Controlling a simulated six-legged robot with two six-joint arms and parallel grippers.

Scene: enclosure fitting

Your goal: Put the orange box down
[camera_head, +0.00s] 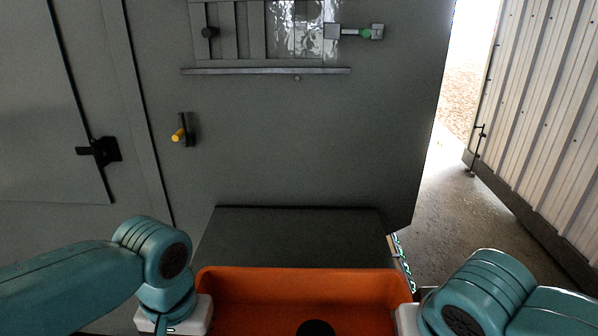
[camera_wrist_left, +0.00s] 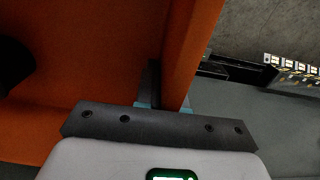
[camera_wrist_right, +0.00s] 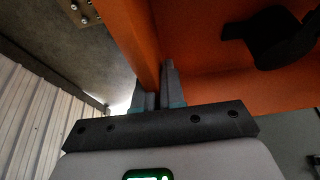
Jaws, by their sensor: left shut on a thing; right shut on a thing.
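The orange box (camera_head: 300,283) is at the bottom middle of the head view, open at the top, with its lower part cut off by the frame. A dark round thing (camera_head: 316,328) shows inside it. My left gripper (camera_wrist_left: 165,100) is shut on one side wall of the orange box (camera_wrist_left: 100,60). My right gripper (camera_wrist_right: 160,95) is shut on the opposite side wall of the orange box (camera_wrist_right: 215,70), where a black part (camera_wrist_right: 268,38) shows inside. What is under the box is hidden in the head view.
A dark grey flat-topped block (camera_head: 300,236) stands just beyond the box, against a grey cabinet wall (camera_head: 310,140). The wall has a yellow-tipped handle (camera_head: 180,134), a black latch (camera_head: 104,151) and a ledge (camera_head: 265,71). Open floor (camera_head: 450,215) and a corrugated panel (camera_head: 545,120) lie to the right.

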